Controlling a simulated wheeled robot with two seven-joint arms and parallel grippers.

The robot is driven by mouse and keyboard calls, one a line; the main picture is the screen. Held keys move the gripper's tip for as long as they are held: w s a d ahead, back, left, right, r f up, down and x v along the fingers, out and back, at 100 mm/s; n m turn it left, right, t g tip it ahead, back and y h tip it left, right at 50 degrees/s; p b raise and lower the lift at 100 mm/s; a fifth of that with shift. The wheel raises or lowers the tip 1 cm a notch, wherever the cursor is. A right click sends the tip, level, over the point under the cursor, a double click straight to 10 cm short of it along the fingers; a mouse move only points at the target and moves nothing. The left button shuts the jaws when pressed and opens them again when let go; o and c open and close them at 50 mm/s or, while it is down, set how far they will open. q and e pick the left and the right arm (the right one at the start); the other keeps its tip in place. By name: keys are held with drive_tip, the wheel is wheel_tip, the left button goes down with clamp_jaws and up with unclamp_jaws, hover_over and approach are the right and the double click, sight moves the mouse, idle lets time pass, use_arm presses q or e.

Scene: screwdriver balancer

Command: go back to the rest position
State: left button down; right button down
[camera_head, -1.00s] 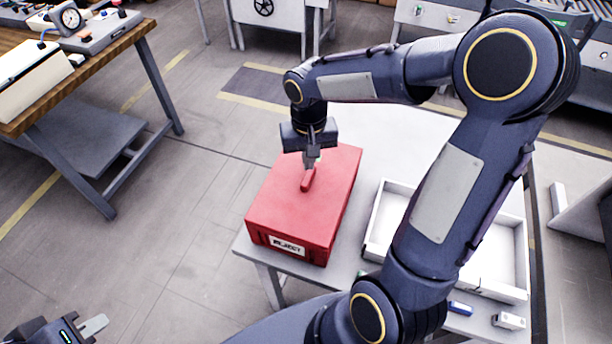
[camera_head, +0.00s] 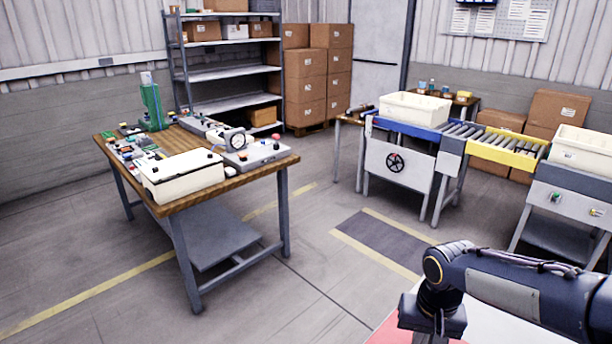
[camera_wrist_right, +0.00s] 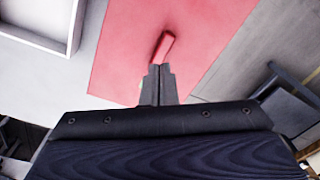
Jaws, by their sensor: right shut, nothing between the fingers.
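My right gripper (camera_wrist_right: 160,70) is shut and empty. Only a sliver of the red box (camera_head: 388,332) shows there. My left gripper is not in view.
A white tray (camera_wrist_right: 72,30) is beside the red box. In the head view, a wooden workbench (camera_head: 285,165) with devices stands at left. A roller conveyor (camera_head: 480,143) with a white bin (camera_head: 412,108) stands at the back right. The floor between is clear.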

drive_tip(key=s+a+r+n+t+y, duration=0.1)
drive_tip(key=s+a+r+t, duration=0.1)
drive_tip(key=s, duration=0.5)
drive_tip(key=s+a+r+n+t+y, duration=0.1)
drive_tip(key=s+a+r+t+y, duration=0.1)
drive_tip(key=s, duration=0.6)
drive_tip(key=shift+s+r+t, duration=0.2)
drive_tip(key=shift+r+t, duration=0.25)
drive_tip(key=shift+t, duration=0.15)
